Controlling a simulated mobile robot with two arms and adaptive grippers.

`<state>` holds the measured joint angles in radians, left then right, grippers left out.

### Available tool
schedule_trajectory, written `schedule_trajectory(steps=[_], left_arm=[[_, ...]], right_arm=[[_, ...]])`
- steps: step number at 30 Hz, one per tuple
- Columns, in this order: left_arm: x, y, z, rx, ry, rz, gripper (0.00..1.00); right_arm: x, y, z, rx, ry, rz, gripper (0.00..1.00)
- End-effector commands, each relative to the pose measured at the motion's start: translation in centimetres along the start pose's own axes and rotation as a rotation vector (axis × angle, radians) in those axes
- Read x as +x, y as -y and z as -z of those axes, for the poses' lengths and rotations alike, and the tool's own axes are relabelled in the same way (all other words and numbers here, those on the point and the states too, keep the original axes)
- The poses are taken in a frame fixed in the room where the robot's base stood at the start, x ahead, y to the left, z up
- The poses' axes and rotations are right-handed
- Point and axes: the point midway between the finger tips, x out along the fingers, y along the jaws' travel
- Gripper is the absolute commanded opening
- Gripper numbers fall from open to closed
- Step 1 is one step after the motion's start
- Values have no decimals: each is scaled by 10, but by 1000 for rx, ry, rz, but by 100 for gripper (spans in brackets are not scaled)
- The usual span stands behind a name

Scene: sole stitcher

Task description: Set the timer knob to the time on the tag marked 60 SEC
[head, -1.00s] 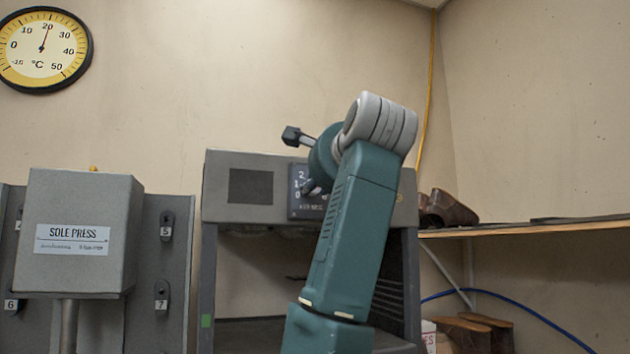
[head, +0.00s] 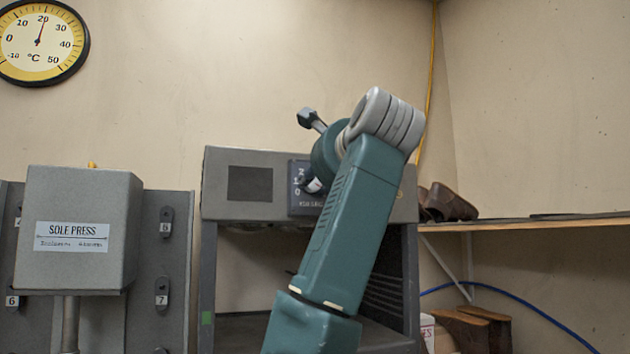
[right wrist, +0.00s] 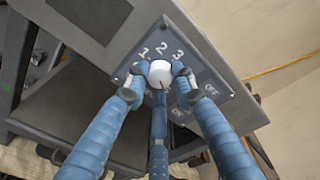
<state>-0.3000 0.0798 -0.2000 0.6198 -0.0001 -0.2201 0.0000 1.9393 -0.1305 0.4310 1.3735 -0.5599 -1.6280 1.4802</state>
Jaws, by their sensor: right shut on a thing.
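The timer knob (right wrist: 160,70) is white with a small red mark and sits on a dark dial plate (right wrist: 199,73) printed 1, 2, 3 and OFF. The plate also shows in the head view (head: 298,207), on the front of a grey machine. My right gripper (right wrist: 159,78) is shut on the knob, with blue fingers at its left, right and lower sides. In the head view my right arm hides much of the plate. I cannot tell exactly which number the red mark points to. No tag reading 60 SEC is legible. My left gripper is not in view.
A grey box labelled SOLE PRESS (head: 78,230) stands left of the machine (head: 209,185). A panel with numbered hooks (head: 165,245) is behind it. A shelf (head: 540,223) with brown shoes (head: 447,204) is at the right. A round thermometer (head: 40,42) hangs upper left.

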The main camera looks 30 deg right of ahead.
Motion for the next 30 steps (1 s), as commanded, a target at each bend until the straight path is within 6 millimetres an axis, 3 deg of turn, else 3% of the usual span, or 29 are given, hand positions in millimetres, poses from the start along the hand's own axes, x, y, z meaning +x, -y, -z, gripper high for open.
schedule_trajectory(steps=[5,6,9,20,23,30], left_arm=[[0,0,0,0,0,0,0],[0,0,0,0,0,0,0],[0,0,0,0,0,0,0],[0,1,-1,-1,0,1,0],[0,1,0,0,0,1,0],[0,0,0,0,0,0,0]], right_arm=[[-1,2,3,3,-5,4,0],[0,2,3,3,-5,4,27],[0,1,2,2,-4,3,44],[-5,0,0,-1,-1,0,44],[-18,1,0,-1,0,3,44],[-70,2,2,3,0,5,44]])
